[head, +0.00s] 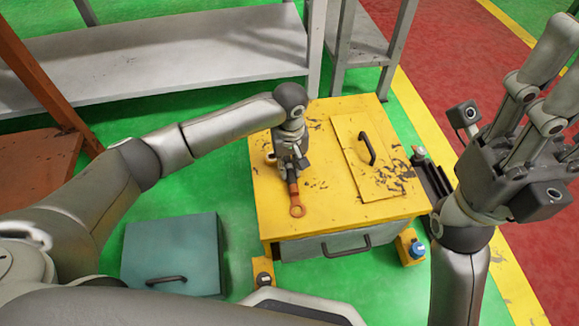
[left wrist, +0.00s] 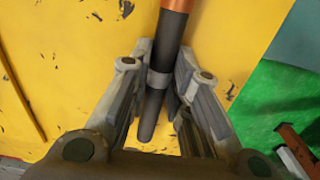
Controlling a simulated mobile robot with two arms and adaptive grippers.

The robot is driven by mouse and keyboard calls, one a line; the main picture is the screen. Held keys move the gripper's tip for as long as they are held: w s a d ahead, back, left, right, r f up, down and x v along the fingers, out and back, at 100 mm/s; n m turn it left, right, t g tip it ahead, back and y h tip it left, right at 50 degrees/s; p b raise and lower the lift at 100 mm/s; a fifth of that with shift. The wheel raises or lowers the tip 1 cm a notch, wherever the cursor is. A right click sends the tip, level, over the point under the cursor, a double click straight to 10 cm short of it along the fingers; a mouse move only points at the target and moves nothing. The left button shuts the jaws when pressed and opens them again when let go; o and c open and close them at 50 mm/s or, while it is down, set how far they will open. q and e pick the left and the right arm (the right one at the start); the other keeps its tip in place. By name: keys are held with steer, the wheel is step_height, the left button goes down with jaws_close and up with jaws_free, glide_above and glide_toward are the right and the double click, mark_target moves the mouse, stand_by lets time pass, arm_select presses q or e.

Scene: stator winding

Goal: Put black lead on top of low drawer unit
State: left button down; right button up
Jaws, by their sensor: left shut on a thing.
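The black lead (left wrist: 168,40) is a dark rod with a copper-orange end. My left gripper (left wrist: 160,90) is shut on its dark part. In the head view the lead's orange ring end (head: 297,210) sticks out toward the front from below my left gripper (head: 289,168). The low drawer unit (head: 315,212) is yellow with a worn top, and the gripper and lead are over the left half of that top. I cannot tell whether the lead touches the surface. My right gripper (head: 545,95) is raised at the right, empty, with its fingers apart.
A raised yellow panel with a black handle (head: 367,148) lies on the right of the unit's top. A teal box (head: 178,255) stands on the green floor to the left. A grey shelf (head: 160,55) is behind. Small yellow blocks (head: 409,246) stand near the unit's front corners.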

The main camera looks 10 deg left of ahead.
arm_select(q)
steer(key=c, duration=1.6)
jaws_free()
steer(key=shift+f, duration=0.1)
